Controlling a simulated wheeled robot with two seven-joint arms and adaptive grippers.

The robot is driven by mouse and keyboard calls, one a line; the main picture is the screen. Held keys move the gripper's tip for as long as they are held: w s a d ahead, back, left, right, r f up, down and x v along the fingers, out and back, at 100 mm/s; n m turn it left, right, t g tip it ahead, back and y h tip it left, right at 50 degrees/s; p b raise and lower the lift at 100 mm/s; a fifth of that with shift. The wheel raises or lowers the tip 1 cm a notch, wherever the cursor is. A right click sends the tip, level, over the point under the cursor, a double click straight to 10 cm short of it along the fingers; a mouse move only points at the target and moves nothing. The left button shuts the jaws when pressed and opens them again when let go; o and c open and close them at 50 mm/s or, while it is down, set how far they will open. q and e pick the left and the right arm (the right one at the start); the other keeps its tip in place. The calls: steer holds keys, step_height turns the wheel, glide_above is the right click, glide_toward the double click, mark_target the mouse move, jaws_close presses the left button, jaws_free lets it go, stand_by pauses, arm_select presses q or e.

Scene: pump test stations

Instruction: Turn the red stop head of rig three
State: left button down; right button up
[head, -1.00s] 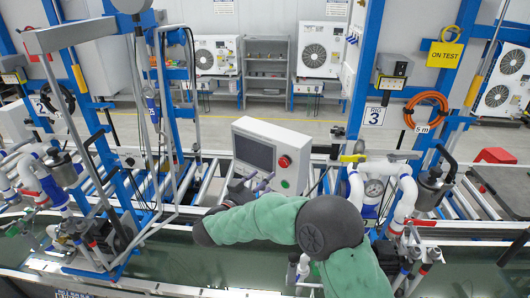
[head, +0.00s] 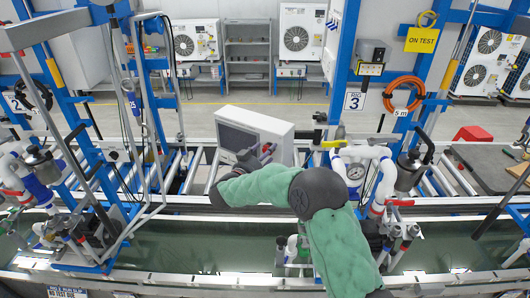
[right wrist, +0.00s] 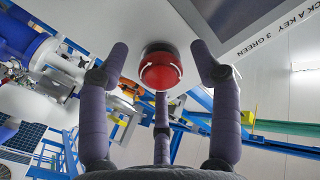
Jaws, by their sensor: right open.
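The red stop head (right wrist: 160,72) is a round red knob with white arrow marks, on the face of a pale control box (head: 282,147) with a dark screen (head: 238,139). My right gripper (right wrist: 160,58) is open. In the right wrist view its two outer fingers stand either side of the knob with gaps, and the third finger is below it. I see no clear contact. In the head view the right gripper (head: 264,154) is at the box's front. My left gripper is not in view.
The rig 3 sign (head: 354,101) hangs on a blue post right of the box. White pipes with a gauge (head: 355,171) and a yellow-handled valve (head: 334,143) stand close right of my arm. A water trough (head: 190,244) runs along the front.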

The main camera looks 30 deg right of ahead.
steer(key=c, duration=1.2)
steer(key=shift+o, duration=0.2)
steer(key=shift+m+b, duration=3.6)
steer(key=shift+b, duration=1.8)
steer(key=o, duration=1.2)
steer(key=shift+c, duration=0.2)
